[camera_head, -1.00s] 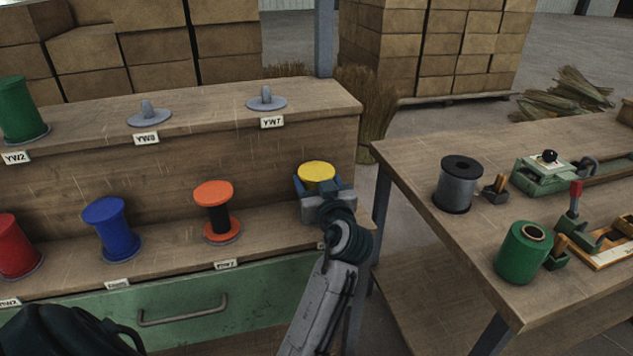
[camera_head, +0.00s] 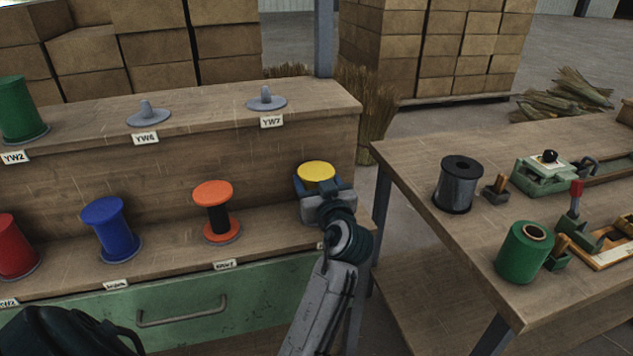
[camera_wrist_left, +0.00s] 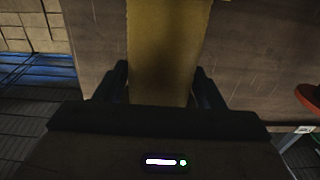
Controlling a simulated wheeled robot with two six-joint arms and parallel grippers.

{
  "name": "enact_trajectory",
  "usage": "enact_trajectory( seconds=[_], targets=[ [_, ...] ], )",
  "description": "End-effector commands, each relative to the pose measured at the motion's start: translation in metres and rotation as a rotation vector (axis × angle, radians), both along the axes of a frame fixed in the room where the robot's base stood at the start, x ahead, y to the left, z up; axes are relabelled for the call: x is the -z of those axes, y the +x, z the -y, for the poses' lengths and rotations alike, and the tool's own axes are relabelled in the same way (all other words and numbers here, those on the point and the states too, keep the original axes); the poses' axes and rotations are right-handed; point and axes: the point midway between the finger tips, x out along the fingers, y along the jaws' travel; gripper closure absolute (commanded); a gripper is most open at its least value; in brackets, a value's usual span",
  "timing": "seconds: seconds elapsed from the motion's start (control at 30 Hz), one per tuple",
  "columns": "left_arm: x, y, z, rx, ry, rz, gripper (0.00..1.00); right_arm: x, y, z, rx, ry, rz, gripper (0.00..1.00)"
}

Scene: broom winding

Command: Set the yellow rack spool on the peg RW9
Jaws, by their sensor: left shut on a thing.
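The yellow spool (camera_head: 316,172) is upright at the right end of the lower shelf, with its round yellow top showing above my gripper. My left gripper (camera_head: 322,189) is shut on it, with a finger on each side. In the left wrist view the yellow spool (camera_wrist_left: 168,45) stands between the two dark fingers. The gripper hides its lower part, so I cannot tell whether it touches the shelf or a peg there. A label (camera_head: 321,245) below it is mostly covered, and I cannot read RW9 on any label. My right gripper is not in view.
On the lower shelf (camera_head: 265,235) stand an orange-and-black spool (camera_head: 217,212), a blue spool (camera_head: 108,228) and a red spool (camera_head: 14,248). The upper shelf has a green spool (camera_head: 20,110) and two empty pegs (camera_head: 148,115). A workbench (camera_head: 420,165) with spools and tools stands right.

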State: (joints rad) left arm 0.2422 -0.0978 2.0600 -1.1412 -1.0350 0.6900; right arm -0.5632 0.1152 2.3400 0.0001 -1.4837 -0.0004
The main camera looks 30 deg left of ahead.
Motion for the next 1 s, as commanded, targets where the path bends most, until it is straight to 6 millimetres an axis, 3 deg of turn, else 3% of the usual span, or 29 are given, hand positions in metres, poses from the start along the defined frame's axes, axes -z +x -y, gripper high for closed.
enact_trajectory(
  seconds=[0.67, 0.7, 1.0],
  targets=[
    [0.012, 0.000, 0.000, 0.000, 0.001, 0.001, 0.62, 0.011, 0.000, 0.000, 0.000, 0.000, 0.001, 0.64],
    [0.010, 0.000, 0.000, 0.000, 0.001, 0.001, 0.29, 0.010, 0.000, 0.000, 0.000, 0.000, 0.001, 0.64],
    [0.011, 0.000, 0.000, 0.000, 0.000, 0.000, 0.28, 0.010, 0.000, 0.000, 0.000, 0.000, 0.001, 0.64]
  ],
)
